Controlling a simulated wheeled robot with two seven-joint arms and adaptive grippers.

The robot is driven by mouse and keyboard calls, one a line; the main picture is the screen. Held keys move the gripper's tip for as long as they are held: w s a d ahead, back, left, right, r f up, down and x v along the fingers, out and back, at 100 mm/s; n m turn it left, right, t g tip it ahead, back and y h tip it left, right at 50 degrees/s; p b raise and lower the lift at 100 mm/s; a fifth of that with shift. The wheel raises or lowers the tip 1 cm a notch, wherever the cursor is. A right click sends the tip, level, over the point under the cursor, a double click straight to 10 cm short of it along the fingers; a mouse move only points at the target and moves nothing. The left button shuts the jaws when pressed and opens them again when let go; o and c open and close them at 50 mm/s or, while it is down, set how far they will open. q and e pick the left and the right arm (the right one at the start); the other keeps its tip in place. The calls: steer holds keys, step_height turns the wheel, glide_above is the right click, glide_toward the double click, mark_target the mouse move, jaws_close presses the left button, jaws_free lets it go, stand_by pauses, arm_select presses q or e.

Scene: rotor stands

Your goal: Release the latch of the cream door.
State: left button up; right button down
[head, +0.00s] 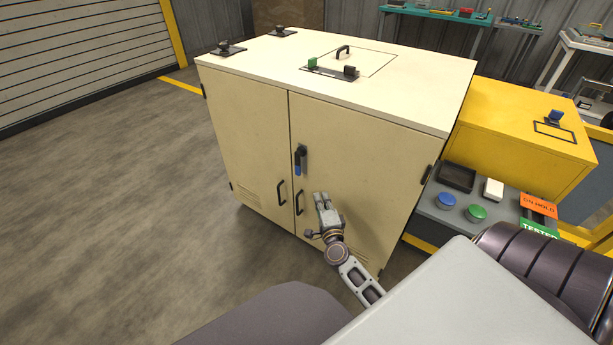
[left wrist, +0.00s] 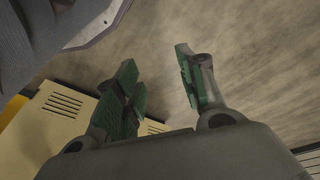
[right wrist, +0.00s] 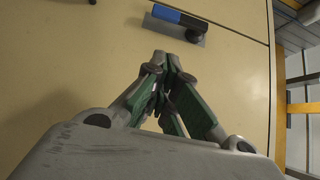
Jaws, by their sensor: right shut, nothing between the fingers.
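The cream cabinet has two front doors; the cream door on the right (head: 365,170) appears closed. Its latch (head: 300,160) sits high near the seam between the doors: a dark handle with a blue end, hanging straight down. The latch (right wrist: 178,20) also shows in the right wrist view as a blue and black bar on a grey plate. My right gripper (head: 321,197) is shut and empty, in front of the right door, below and right of the latch, apparently not touching it. My left gripper (left wrist: 155,60) is open and empty, seen only in the left wrist view.
Two black pull handles (head: 290,197) sit low by the seam. A grey side bench (head: 430,207) with blue and green buttons and a yellow cabinet (head: 520,140) stand at the right. The floor (head: 120,190) at the left is clear.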

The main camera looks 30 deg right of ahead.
steer(key=shift+w, duration=0.15)
arm_select(q)
steer(key=shift+w+d+r+t+b, duration=0.15)
steer(key=shift+r+b, duration=0.35)
steer(key=shift+r, duration=0.3)
steer(key=shift+s+d+r+t+b, duration=0.15)
steer(key=shift+r+b, duration=0.35)
steer(key=shift+r, duration=0.25)
arm_select(e)
steer(key=shift+w+a+x, duration=0.2)
steer(key=shift+a+x, duration=0.2)
steer(key=shift+x, duration=1.65)
steer(key=shift+w+a+x, duration=0.15)
steer(key=shift+a+x, duration=0.3)
steer(key=shift+x, duration=1.65)
steer(key=shift+w+a+x, duration=0.2)
steer(key=shift+a+x, duration=0.2)
steer(key=shift+x, duration=1.65)
arm_select(q)
steer(key=shift+w, duration=0.1)
steer(key=shift+f, duration=0.2)
arm_select(e)
steer(key=shift+f, duration=0.1)
